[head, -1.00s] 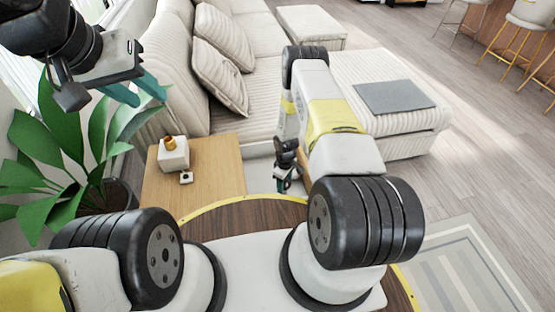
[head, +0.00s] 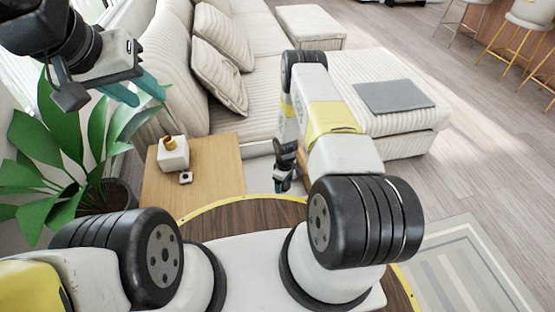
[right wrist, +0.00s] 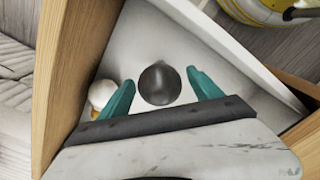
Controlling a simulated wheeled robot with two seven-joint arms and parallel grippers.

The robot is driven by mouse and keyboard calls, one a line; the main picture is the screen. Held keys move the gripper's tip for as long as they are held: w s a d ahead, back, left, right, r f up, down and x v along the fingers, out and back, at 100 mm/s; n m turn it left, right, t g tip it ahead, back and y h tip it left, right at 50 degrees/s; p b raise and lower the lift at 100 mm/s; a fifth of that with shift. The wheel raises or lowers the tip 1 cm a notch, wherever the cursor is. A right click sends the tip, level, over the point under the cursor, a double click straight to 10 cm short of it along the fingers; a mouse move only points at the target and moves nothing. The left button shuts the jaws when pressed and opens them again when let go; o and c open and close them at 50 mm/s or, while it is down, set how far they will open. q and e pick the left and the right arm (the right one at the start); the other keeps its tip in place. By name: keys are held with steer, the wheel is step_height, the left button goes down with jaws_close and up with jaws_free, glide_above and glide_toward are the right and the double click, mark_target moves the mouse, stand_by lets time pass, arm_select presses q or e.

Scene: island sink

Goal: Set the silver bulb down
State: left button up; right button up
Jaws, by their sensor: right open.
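The silver bulb (right wrist: 160,84) shows as a dark grey, shiny round shape in the right wrist view. It is over the white floor (right wrist: 135,35) of a wood-sided compartment; I cannot tell whether it touches that floor. My right gripper (right wrist: 162,88) is open, with one teal finger on each side of the bulb and a visible gap to each. In the head view my right gripper (head: 284,184) is small, low beyond the round table and partly hidden by my arm. My left gripper (head: 137,92) is open and empty at the upper left, above the plant.
A white bulb with a gold-coloured base (right wrist: 101,95) lies beside the left finger. Wooden walls (right wrist: 75,65) close in the compartment. A side table (head: 215,172) bears a white box (head: 173,156) and a small item (head: 186,178). The sofa (head: 240,125) stands behind.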

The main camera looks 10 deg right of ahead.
step_height(320, 180, up, 12)
steer(key=shift+f, duration=0.25)
step_height(320, 180, up, 34)
steer(key=f+m+t, duration=0.1)
steer(key=m+t, duration=0.2)
steer(key=m, duration=0.1)
steer(key=s+a+r+m+t+y, duration=0.2)
steer(key=s+r+m+t, duration=0.1)
steer(key=s+r, duration=1.8)
steer(key=s+m, duration=0.1)
steer(key=s, duration=0.2)
steer(key=shift+s+a+m, duration=0.2)
steer(key=shift+m, duration=0.2)
